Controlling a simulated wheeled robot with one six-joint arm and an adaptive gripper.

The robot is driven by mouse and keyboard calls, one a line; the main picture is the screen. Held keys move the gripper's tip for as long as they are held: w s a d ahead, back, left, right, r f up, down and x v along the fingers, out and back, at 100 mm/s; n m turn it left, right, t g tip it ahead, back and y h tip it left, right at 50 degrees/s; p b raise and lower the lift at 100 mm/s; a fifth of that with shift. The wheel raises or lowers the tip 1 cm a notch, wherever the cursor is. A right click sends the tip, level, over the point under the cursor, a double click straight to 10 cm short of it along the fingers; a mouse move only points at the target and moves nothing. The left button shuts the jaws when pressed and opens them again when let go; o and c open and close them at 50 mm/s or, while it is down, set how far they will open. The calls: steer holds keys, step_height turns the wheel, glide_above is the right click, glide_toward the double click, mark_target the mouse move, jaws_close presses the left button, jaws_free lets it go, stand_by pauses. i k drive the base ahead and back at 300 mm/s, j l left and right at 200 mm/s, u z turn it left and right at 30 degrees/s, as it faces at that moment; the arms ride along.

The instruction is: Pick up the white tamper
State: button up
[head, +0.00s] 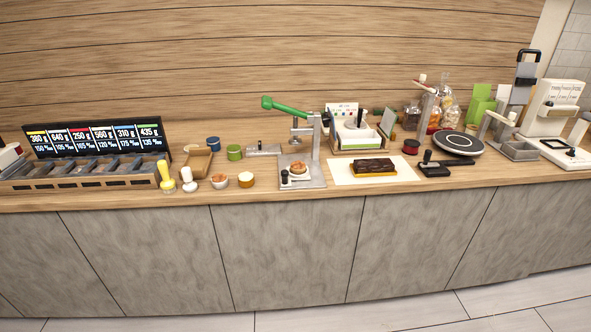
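The white tamper (188,180) stands upright near the front edge of the wooden counter, left of the middle. It has a pale round knob at the top and a wider white base. A yellow tamper (166,178) of similar shape stands just to its left, with a small gap between them. A small bowl with brown contents (220,181) is to its right. My gripper is not in view, and nothing is seen touching the white tamper.
A compartment rack (85,182) and display (97,139) are to the left. A green-handled press (302,178) stands to the right. Clear floor (370,315) lies before the grey cabinets (280,250).

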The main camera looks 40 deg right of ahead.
mark_target(190, 187)
steer(key=i+l+z, duration=0.2)
steer(key=z, duration=0.2)
steer(key=i+l+z, duration=0.1)
steer(key=i+z, duration=0.3)
